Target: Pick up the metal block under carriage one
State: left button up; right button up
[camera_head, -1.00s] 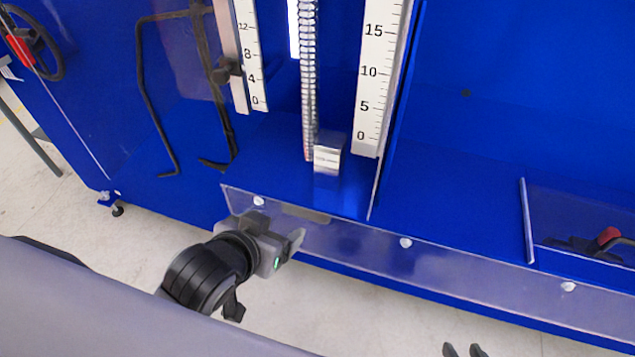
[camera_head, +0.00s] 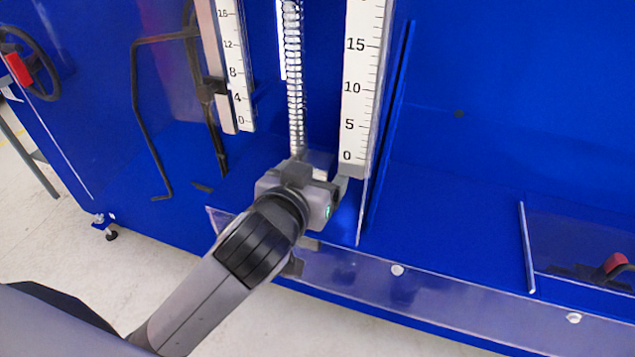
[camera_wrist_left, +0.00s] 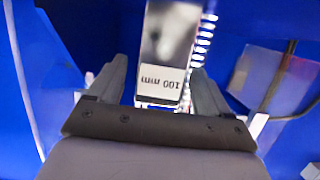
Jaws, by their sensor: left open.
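The metal block (camera_wrist_left: 168,42) is shiny with a white "100 mm" label, and it stands between and just beyond the fingers in the left wrist view. In the head view only its top (camera_head: 319,160) shows behind my left gripper (camera_head: 318,178), which hides the rest. My left gripper is open, with one finger on each side of the block in the left wrist view (camera_wrist_left: 158,85). I cannot tell whether either finger touches it. My right gripper is not in view in the head view.
A coiled spring (camera_head: 294,90) rises behind the block. White scales stand to its right (camera_head: 362,90) and left (camera_head: 232,70). A clear lip (camera_head: 440,293) runs along the shelf front. A black bent rod (camera_head: 140,110) stands at left.

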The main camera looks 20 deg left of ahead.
pick_arm(q)
jog(key=shift+w+f, duration=0.2)
jog(key=shift+w, duration=0.5)
jog(key=c, duration=1.2)
jog(key=shift+r, duration=0.1)
grip_shut()
